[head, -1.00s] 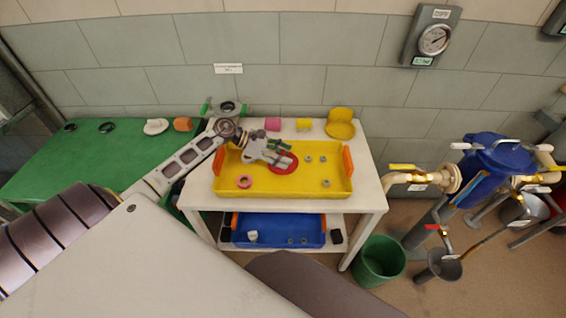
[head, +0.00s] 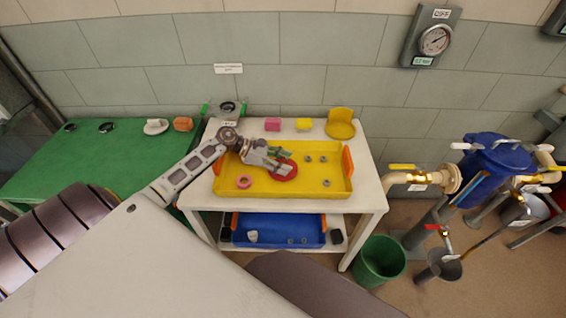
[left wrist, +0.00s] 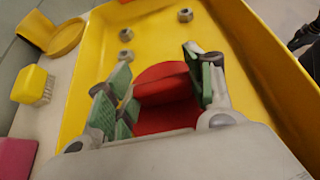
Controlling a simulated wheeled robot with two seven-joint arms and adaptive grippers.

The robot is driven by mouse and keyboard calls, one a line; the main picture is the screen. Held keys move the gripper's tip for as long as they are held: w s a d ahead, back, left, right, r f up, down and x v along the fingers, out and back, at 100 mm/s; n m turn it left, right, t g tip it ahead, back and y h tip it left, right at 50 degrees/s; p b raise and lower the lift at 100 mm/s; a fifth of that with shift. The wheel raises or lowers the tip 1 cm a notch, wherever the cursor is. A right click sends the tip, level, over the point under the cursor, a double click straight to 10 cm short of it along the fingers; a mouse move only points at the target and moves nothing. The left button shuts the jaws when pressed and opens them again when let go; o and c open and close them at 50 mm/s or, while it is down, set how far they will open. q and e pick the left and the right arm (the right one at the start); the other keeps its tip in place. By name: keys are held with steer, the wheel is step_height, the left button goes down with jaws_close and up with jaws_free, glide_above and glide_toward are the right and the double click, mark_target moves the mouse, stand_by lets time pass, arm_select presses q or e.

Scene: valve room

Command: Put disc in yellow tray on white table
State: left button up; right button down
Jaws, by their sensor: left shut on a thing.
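A red disc (head: 287,174) is held by my left gripper (head: 278,159) over the middle of the yellow tray (head: 300,191). The gripper's green-padded fingers are shut on it. In the left wrist view the red disc (left wrist: 165,72) shows between the two fingers (left wrist: 160,90), with the tray floor behind it. I cannot tell whether the disc touches the tray floor. The yellow tray has orange end handles and stands on the white table (head: 372,190). My right gripper is not in view.
Several grey nuts (head: 324,159) and a pink ring (head: 244,181) lie in the tray. Behind it are a pink block (head: 272,124), a yellow brush (head: 303,124) and a yellow dustpan-like piece (head: 340,123). A blue tray (head: 270,229) sits on the lower shelf. A green bin (head: 378,260) stands at right.

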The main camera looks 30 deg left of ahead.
arm_select(q)
steer(key=o, duration=1.3)
steer(key=shift+v, duration=6.05)
